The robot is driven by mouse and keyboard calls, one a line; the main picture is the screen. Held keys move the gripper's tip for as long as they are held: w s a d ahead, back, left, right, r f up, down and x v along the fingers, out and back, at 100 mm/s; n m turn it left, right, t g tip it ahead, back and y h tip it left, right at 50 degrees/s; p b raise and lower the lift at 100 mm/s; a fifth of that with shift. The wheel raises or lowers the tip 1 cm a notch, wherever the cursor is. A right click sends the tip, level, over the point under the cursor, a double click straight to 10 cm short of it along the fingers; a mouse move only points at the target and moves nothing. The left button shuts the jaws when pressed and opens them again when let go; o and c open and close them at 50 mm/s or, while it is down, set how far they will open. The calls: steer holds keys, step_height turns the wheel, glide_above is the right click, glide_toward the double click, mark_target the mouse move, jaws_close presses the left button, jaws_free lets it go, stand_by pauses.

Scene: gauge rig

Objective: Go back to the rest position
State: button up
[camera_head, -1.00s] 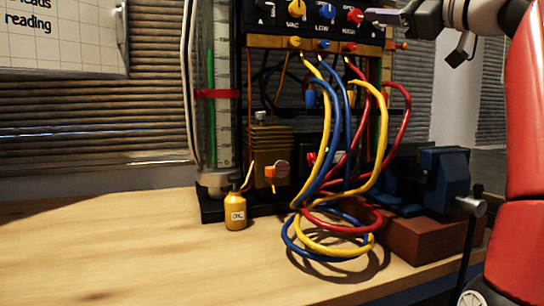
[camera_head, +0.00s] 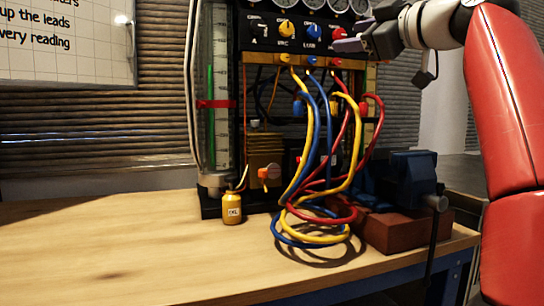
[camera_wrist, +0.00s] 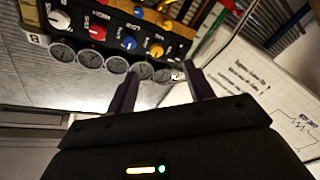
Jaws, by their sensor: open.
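My gripper (camera_head: 346,46) is at the upper right in the head view, its fingers pointing left across the right part of the rig's control panel (camera_head: 264,42), near the red knob (camera_head: 339,33). I cannot tell the gap from the head view. In the wrist view my gripper (camera_wrist: 160,80) has its two dark fingers apart with nothing held between them. Beyond the fingers the wrist view shows the panel upside down, with its gauges (camera_wrist: 115,65) and the white knob (camera_wrist: 59,20), red, blue and yellow knobs.
Yellow, blue and red leads (camera_head: 318,150) hang looped from the panel to the wooden bench (camera_head: 110,235). A blue vise (camera_head: 412,172) stands on a brown block at right. A small yellow bottle (camera_head: 232,209) stands at the rig's foot. A whiteboard (camera_head: 65,60) is at upper left.

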steer(key=s+a+f+m+g+h+p, duration=0.1)
steer(key=a+f+m+g+h, duration=0.2)
steer(key=f, duration=0.6)
steer(key=s+a+f+m+g+h+p, duration=0.1)
steer(key=s+a+f+m+g+h, duration=0.2)
steer(key=f, duration=0.7)
steer(key=s+d+f+m+g+h, duration=0.1)
steer(key=s+d+f+m, duration=0.1)
steer(key=s+f, duration=0.5)
steer(key=s+d+f+m+g+h+p, duration=0.1)
steer(key=s+f, duration=0.6)
steer(key=f, duration=0.8)
steer(key=s+d+f+m+g+h+p, duration=0.1)
steer(key=s+f+m, duration=0.4)
steer(key=f, duration=0.6)
steer(key=shift+s+d+f+g+h, duration=0.35)
steer(key=shift+s+d+g+h, duration=0.15)
steer(key=shift+s+d+g, duration=0.45)
